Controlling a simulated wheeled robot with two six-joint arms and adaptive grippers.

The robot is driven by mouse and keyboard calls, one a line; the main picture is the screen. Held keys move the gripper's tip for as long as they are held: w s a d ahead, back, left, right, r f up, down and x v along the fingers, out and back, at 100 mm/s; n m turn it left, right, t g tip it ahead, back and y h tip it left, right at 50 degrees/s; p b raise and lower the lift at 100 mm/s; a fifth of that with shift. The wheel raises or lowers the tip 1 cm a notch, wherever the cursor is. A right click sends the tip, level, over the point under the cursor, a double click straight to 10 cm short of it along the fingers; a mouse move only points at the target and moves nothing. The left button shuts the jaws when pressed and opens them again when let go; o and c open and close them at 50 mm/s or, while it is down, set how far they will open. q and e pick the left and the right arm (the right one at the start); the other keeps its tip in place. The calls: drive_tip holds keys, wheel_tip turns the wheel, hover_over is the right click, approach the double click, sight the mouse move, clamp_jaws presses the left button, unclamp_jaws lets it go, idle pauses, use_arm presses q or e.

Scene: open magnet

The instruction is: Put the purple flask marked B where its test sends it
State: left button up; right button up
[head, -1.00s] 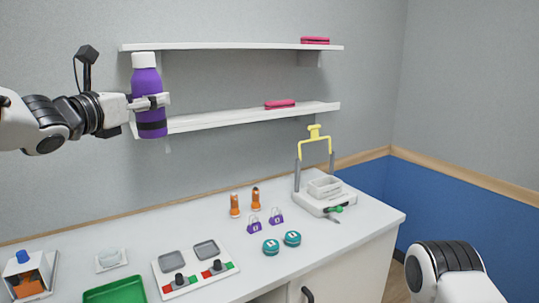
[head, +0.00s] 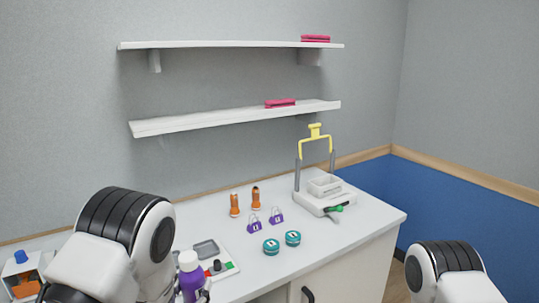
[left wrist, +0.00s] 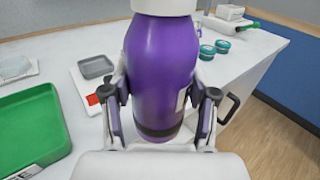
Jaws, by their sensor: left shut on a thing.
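The purple flask (head: 190,277) has a white cap and a dark band near its base. My left gripper (left wrist: 162,105) is shut on the flask, with a finger on each side of its body. In the head view the flask is low at the bottom edge, in front of the counter, with my left arm beside it. A pale label edge shows on the flask's right side in the left wrist view, but no letter can be read. The test panel (head: 222,262) with grey pads, dark knobs and red and green marks is partly hidden behind my arm and the flask. My right gripper is out of view.
A green tray (left wrist: 30,128) lies left of the flask in the wrist view. Two teal round tins (head: 271,247), purple padlocks (head: 254,225), orange items (head: 234,206) and a yellow-handled press (head: 315,143) stand on the counter. Pink cases (head: 280,103) lie on the shelves.

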use_arm(q)
drive_tip(key=s+a+f+y+b, duration=0.1)
drive_tip(key=s+f+b, duration=0.1)
drive_tip(key=f+b, duration=0.3)
drive_tip(key=s+a+f+n+b, duration=0.1)
drive_tip(key=s+f+b, duration=0.2)
drive_tip(key=f, duration=0.7)
drive_tip(key=shift+s+y+b, duration=0.15)
drive_tip(key=shift+y+b, duration=0.25)
drive_tip(key=shift+b, duration=0.6)
drive_tip(key=shift+s, duration=0.1)
